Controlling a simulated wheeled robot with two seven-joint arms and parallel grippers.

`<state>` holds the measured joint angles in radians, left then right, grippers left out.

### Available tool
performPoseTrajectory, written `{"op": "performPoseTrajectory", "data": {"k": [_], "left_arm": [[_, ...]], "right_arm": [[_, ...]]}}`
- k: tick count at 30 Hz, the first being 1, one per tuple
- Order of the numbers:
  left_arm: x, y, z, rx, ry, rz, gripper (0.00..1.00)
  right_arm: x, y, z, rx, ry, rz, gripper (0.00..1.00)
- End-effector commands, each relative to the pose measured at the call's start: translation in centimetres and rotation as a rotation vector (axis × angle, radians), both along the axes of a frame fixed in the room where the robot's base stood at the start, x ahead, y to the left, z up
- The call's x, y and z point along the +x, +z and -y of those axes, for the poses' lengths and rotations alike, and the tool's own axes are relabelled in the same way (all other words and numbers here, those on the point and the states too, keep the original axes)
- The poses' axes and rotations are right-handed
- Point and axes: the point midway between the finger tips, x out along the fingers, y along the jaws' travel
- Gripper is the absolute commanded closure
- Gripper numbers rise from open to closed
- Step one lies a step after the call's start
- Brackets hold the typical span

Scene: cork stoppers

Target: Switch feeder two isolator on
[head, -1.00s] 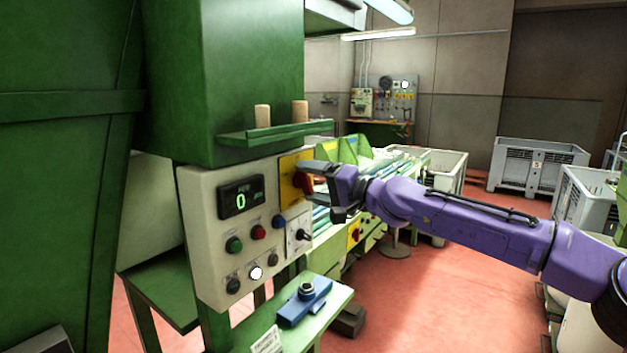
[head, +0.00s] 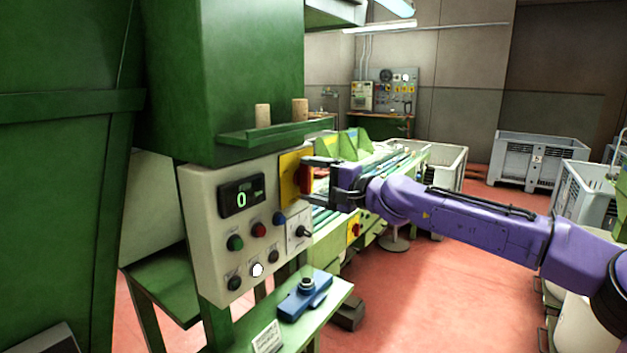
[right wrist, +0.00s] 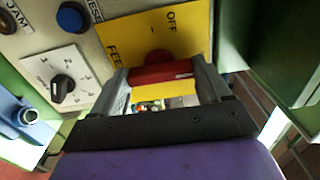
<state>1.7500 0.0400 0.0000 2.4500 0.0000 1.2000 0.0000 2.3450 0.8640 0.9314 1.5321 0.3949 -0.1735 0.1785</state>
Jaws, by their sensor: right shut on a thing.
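The isolator is a red handle (head: 304,180) on a yellow plate (head: 288,170) at the right edge of the pale control panel (head: 205,215). In the right wrist view the red handle (right wrist: 160,74) lies across between my fingers, and the yellow plate (right wrist: 190,30) reads "OFF" and part of a word starting "FEE". My right gripper (head: 318,181) is shut on the red handle; its fingertips (right wrist: 158,80) lie on both sides of it. The handle's exact angle is hard to tell. My left gripper is not in view.
The panel also has a display (head: 241,197) reading 0, several buttons and a black selector knob (head: 303,231). A blue device (head: 305,295) sits on the green shelf below. Another red knob on yellow (head: 354,232) is on the machine behind. Grey crates (head: 535,160) stand farther back.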

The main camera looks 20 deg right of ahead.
Motion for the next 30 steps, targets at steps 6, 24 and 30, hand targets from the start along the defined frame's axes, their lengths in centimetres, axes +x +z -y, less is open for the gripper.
{"op": "performPoseTrajectory", "data": {"k": [6,24,30], "left_arm": [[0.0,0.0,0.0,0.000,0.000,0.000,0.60],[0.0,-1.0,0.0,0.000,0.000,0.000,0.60],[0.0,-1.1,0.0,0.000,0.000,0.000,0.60]], "right_arm": [[0.0,0.1,0.1,0.005,-0.002,-0.002,0.54],[-4.2,0.2,3.4,0.006,-0.002,0.006,0.00],[-7.1,0.2,5.7,0.004,-0.002,0.003,0.00]]}}
